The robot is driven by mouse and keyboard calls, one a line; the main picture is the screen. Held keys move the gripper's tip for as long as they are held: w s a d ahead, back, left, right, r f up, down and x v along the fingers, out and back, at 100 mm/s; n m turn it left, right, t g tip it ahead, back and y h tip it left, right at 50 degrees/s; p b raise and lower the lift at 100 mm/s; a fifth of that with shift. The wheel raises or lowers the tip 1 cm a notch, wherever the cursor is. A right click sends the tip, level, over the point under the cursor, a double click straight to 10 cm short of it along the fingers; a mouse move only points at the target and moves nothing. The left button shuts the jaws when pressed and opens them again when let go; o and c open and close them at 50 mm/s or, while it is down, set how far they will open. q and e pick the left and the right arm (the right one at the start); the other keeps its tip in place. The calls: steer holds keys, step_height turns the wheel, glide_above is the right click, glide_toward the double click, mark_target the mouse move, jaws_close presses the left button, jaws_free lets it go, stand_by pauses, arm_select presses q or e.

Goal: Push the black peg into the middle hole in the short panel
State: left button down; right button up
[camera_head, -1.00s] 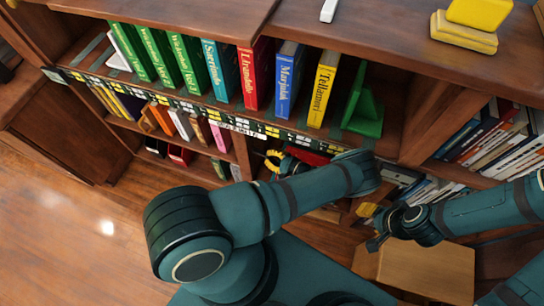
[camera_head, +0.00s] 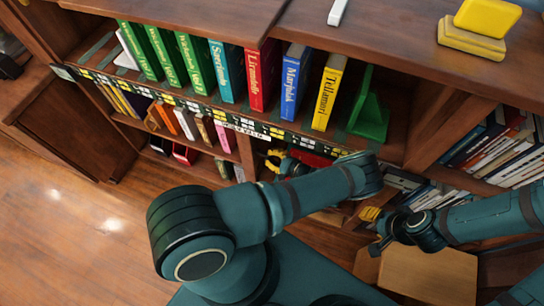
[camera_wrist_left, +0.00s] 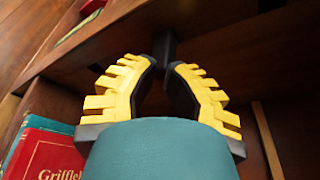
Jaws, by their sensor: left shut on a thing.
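My left gripper (camera_head: 273,161), with yellow stepped fingers, reaches into the bookcase below the upper book row; my arm partly hides it. In the left wrist view the left gripper (camera_wrist_left: 163,68) is shut on the black peg (camera_wrist_left: 163,45), which stands up between the fingertips close to dark wood. The peg cannot be made out in the head view. I cannot tell which board is the short panel, and no hole shows.
Upright books stand on the upper shelf, with a green bookend (camera_head: 370,112) at their right. A red book (camera_wrist_left: 45,150) is left of the gripper in the wrist view. A wooden box (camera_head: 428,278) stands on the floor at right. Open floor (camera_head: 70,235) lies at left.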

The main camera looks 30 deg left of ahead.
arm_select(q)
steer(key=shift+s+f, duration=0.15)
steer(key=shift+s, duration=0.05)
steer(key=d+r, duration=0.1)
steer(key=d, duration=0.9)
steer(key=shift+w+r, duration=0.2)
steer(key=shift+w, duration=0.2)
steer(key=shift+s, duration=0.1)
